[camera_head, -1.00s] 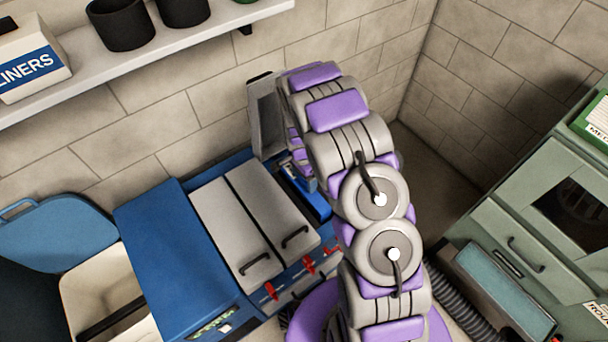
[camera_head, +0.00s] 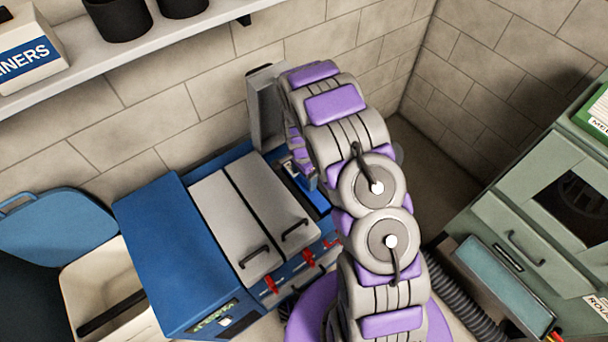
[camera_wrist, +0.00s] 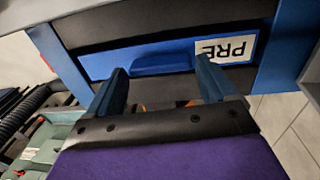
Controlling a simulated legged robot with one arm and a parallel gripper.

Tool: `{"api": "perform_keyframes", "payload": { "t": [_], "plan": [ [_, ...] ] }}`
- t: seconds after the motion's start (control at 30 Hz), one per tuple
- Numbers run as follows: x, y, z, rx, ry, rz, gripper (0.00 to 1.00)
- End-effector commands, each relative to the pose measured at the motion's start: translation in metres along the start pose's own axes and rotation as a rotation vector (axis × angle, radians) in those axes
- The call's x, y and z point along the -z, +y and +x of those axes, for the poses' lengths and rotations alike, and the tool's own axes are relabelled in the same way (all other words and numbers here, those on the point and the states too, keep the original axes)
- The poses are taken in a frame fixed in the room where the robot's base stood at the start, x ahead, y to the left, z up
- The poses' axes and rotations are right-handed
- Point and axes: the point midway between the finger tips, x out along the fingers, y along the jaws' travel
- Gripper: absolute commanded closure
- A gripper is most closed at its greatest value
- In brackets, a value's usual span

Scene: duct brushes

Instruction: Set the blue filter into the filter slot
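In the wrist view the blue filter (camera_wrist: 148,62) is a long blue bar with a white "PRE" label at its right end. It lies between dark strips and the blue sides of the filter slot (camera_wrist: 272,62); how deep it sits I cannot tell. In the head view my arm covers most of the gripper and filter. The slot's grey lid (camera_head: 265,108) stands open against the wall, beside two closed grey lids (camera_head: 234,225).
The blue housing (camera_head: 175,255) has red latches (camera_head: 308,258) along its front. A green cabinet (camera_head: 530,235) with a ribbed hose (camera_head: 462,300) stands at right. A shelf (camera_head: 130,60) runs above left, over a cream bin (camera_head: 105,285). Bare floor shows in the corner.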

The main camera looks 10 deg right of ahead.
Motion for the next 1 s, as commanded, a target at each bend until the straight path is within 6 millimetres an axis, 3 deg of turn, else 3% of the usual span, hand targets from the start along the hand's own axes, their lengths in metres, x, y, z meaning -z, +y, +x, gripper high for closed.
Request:
{"api": "perform_keyframes", "payload": {
  "t": [0.13,0.47,0.67,1.0],
  "plan": [
    [0.0,0.0,0.0,0.0,0.0,0.0,0.01],
    [0.0,0.0,-0.005,0.001,0.0,0.0,0.0],
    [0.001,-0.001,-0.038,0.003,0.002,0.0,0.0],
    [0.001,-0.002,-0.113,0.003,0.002,0.0,0.0]
  ]
}}
